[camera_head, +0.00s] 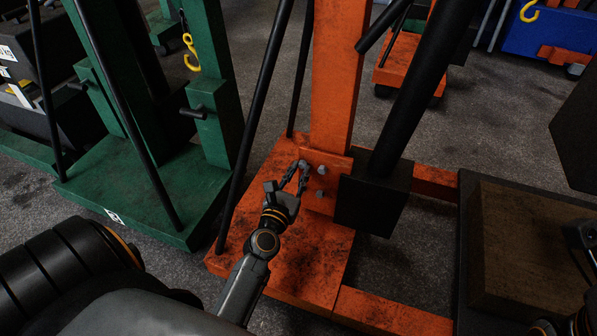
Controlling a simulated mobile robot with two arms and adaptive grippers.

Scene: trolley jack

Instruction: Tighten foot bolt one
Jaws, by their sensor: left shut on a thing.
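The orange trolley jack (333,90) stands in the middle, its upright post rising from an orange foot. Small grey foot bolts (321,194) show on the plate at the bottom of the post. My left gripper (298,175) reaches up to the left side of this plate. Its fingers are closed around a foot bolt there, which they mostly hide. I cannot tell which bolt is number one. Dark parts of my right arm (582,322) show at the right edge, and whether its gripper is open or shut is unclear.
A black block with a thick black bar (375,205) stands right beside the bolts. Thin black rods slope past the post's left side. A green jack (150,190) stands at left. A dark-framed brown board (530,245) lies at right. Grey floor shows between them.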

